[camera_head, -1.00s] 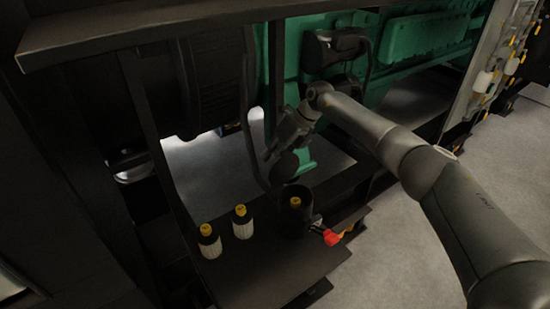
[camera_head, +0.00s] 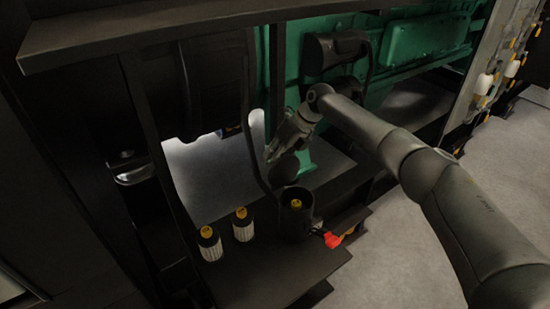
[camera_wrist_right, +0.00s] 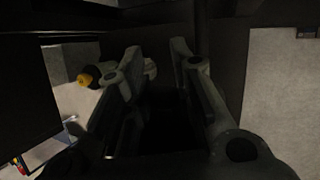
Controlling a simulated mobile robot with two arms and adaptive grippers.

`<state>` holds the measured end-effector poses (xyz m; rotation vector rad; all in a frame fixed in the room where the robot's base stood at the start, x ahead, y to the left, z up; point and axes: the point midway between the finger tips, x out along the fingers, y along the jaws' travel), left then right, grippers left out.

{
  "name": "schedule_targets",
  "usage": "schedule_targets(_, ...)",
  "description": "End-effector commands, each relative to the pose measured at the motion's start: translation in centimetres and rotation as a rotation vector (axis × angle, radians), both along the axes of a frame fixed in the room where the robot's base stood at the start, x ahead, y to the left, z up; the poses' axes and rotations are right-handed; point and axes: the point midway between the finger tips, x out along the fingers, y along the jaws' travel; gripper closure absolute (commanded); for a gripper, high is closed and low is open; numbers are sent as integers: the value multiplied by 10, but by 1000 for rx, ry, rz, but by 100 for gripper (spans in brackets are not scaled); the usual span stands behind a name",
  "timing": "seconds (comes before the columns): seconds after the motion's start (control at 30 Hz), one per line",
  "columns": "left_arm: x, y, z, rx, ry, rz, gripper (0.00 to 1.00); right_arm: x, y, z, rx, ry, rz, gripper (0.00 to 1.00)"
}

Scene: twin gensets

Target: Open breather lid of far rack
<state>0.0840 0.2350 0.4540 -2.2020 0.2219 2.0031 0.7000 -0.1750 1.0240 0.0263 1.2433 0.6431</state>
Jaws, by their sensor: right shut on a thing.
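The black round breather housing (camera_head: 296,222) stands on the dark shelf of the rack, with a yellow-topped cartridge (camera_head: 296,204) inside its open mouth. Its dark round lid (camera_head: 286,168) stands raised behind and above the mouth. My right gripper (camera_head: 271,153) is at the upper left edge of the lid and is shut on it, though the contact is hard to make out. In the right wrist view the two fingers (camera_wrist_right: 157,62) have a dark, poorly lit gap between them. My left gripper is not in view.
Two white cartridges with yellow caps, one on the left (camera_head: 209,243) and one on the right (camera_head: 242,224), stand left of the housing. A red handle (camera_head: 332,240) sits at its right. The green engine (camera_head: 410,45) and dark frame bars are close behind. Grey floor is open at right.

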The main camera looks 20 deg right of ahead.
Motion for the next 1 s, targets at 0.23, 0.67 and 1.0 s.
schedule_targets(0.23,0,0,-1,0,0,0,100,-5,-1,-13,-14,17,4,100)
schedule_targets(0.67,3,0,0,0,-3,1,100,-3,-1,-7,-6,11,1,57)
schedule_targets(1.0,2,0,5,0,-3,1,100,-1,-7,8,-8,11,1,57)
